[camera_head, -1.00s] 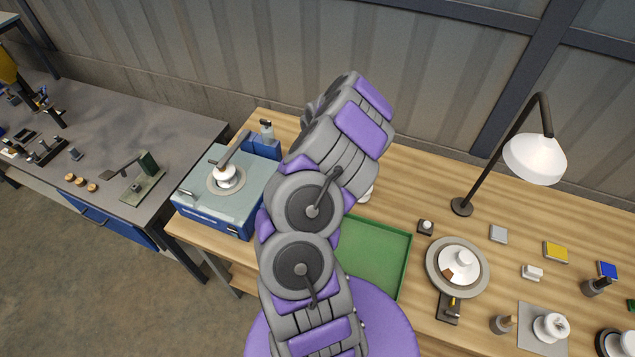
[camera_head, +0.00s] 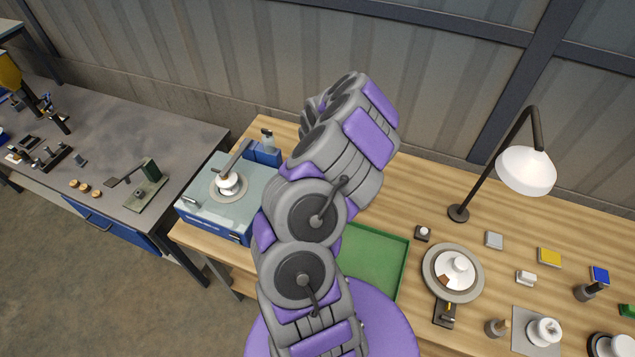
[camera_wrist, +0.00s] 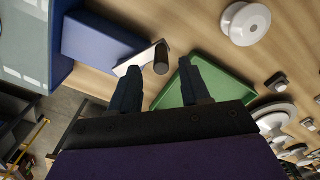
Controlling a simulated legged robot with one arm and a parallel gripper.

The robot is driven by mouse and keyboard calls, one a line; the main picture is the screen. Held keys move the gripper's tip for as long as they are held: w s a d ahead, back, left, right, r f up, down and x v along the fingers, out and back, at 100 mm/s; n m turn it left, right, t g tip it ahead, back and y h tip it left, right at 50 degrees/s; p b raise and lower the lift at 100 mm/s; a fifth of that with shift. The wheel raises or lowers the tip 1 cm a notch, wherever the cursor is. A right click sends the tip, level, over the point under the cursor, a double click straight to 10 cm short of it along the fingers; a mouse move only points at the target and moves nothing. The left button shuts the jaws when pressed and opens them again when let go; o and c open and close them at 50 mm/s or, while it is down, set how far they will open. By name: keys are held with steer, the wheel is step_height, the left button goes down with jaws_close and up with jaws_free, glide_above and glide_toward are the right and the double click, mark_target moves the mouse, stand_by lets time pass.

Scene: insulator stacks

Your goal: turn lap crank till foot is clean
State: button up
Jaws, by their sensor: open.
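The blue lap machine (camera_head: 212,221) stands at the left end of the wooden bench. A white insulator (camera_head: 229,184) sits on its round grey plate, under a bar; the state of its foot is too small to tell. In the wrist view, a crank with a pale metal arm and dark cylindrical handle (camera_wrist: 161,58) sticks out beside the blue housing (camera_wrist: 97,42). My gripper (camera_wrist: 161,72) is open and empty. The handle shows between its fingertips in the picture; I cannot tell the depth gap or any contact.
A green tray (camera_head: 371,264) lies right of the crank. A white insulator part (camera_wrist: 246,22) stands beyond it. A lamp (camera_head: 525,170), a round dish (camera_head: 452,273) and several small parts fill the right bench. A grey table (camera_head: 105,140) stands left.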

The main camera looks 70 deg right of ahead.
steer(key=shift+r+p, duration=2.85)
steer(key=shift+r, duration=0.2)
steer(key=shift+c, duration=0.2)
